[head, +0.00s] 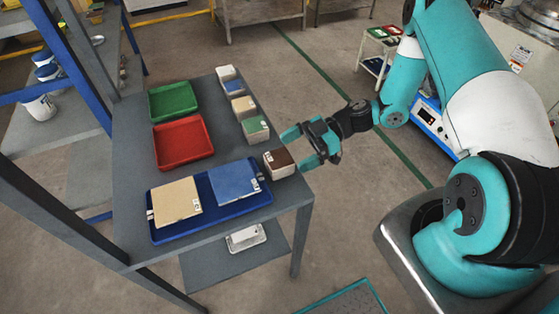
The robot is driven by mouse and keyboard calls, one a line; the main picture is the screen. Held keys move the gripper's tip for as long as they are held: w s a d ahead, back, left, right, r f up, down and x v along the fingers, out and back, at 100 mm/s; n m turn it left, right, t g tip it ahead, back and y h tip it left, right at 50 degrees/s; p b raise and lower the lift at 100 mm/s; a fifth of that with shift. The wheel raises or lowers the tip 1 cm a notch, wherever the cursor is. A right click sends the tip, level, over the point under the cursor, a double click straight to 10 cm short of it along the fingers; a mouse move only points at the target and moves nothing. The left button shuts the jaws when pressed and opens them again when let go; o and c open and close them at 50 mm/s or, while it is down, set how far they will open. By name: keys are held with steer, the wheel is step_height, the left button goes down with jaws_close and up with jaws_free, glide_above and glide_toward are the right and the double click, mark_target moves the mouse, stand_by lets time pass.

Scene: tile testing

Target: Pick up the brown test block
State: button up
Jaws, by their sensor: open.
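The brown test block (279,162) has a brown top and pale sides with a small white label. It sits near the right edge of the grey table, close to the right end of the blue tray. My gripper (297,147) comes in from the right with its teal fingers apart, pointing left towards the table. One finger is beyond the block and the other is to its right. The gripper looks empty. I cannot tell how high the fingers are above the block or whether they touch it.
Several other blocks, including a green-topped one (255,126), line the table's right edge. A red tray (208,152) and a green tray (173,100) lie to the left. The blue tray (225,207) holds a tan tile (176,201) and a blue tile (233,181). A blue rack post stands at left.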

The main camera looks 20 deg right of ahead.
mark_target(284, 156)
steer(key=p+x, duration=0.1)
steer(key=x, duration=0.4)
steer(key=shift+w, duration=0.15)
steer(key=c, duration=1.3)
